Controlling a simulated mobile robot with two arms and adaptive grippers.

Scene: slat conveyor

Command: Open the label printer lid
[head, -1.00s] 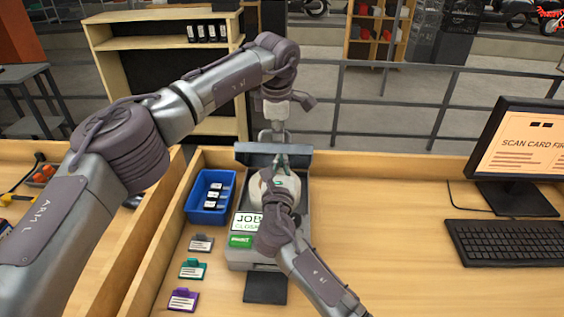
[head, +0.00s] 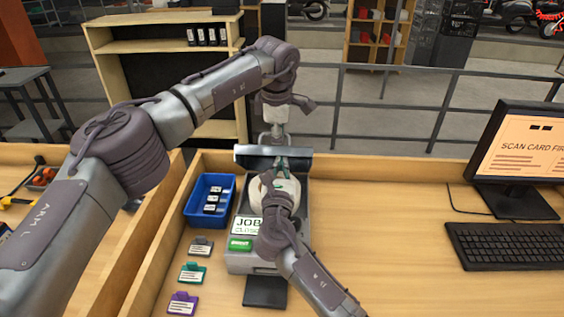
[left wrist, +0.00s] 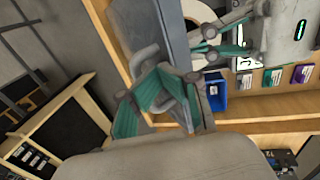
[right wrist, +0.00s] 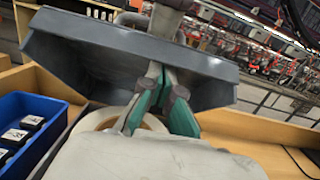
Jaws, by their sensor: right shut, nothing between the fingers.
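The label printer (head: 262,262) stands on the bench with a white roll (head: 289,188) inside. Its dark grey lid (head: 250,156) is raised at the back. The lid's hollow underside faces the right wrist view (right wrist: 90,60). My right gripper (head: 282,165) is shut and empty, its fingertips by the lid's underside above the roll (right wrist: 158,70); contact is unclear. My left gripper (left wrist: 158,95) is behind the lid, its teal-padded fingers close around the lid's grey loop handle (left wrist: 145,57). Whether they clamp it is unclear. My right wrist hides part of the printer.
A blue bin (head: 221,215) with small dark items stands left of the printer. Several badge cards lie before it, including a purple one (head: 183,303). A monitor (head: 520,160) and keyboard (head: 505,243) are at right. The bench between printer and keyboard is clear.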

